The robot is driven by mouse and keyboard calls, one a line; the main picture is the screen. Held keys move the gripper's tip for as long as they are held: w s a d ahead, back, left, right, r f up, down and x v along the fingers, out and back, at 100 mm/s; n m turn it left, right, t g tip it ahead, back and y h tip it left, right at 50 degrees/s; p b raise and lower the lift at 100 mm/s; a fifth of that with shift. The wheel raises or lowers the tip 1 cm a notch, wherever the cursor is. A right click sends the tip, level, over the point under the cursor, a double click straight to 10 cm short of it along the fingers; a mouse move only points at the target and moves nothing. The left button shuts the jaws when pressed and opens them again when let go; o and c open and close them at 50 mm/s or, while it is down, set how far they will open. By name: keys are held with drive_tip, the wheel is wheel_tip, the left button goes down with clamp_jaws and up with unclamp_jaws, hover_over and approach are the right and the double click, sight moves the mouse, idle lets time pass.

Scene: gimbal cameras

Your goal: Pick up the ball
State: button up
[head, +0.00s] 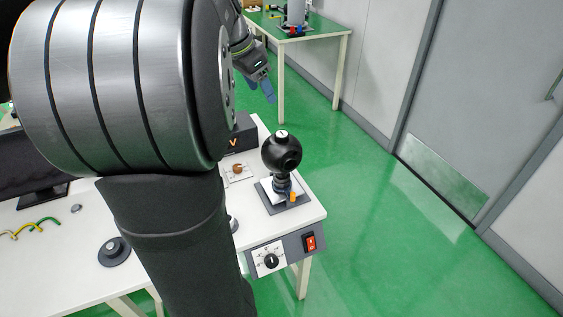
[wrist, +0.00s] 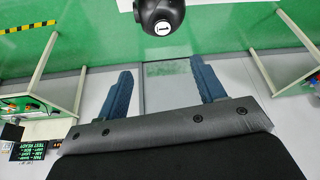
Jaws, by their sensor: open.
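A black ball (head: 281,153) with a white numbered cap on top sits on a small stand with a grey base (head: 286,204) at the right end of the white table. The ball shows partly in the wrist view (wrist: 158,15), cut off by the top edge. My gripper (head: 261,92) is above and beyond the ball in the head view, apart from it. Its two blue fingers (wrist: 161,66) are spread wide with nothing between them. My arm hides part of the table in the head view.
An orange knob-like piece (head: 292,196) stands by the stand's base. A dark box (head: 241,134) is behind the ball to the left. A control panel (head: 271,261) is on the table's front edge. Open green floor lies to the right. A second table (head: 330,38) stands at the back.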

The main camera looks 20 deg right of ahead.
hover_over(280, 134)
drive_tip(key=s+a, duration=0.1)
drive_tip(key=a, duration=0.1)
wheel_tip(280, 134, down, 11)
drive_tip(key=shift+r, duration=0.15)
drive_tip(key=shift+w+a+x, duration=0.1)
drive_tip(key=shift+a+x, duration=0.05)
drive_tip(key=shift+x, duration=1.25)
drive_tip(key=shift+w+a+x, duration=0.1)
drive_tip(key=shift+x, duration=1.3)
clamp_jaws()
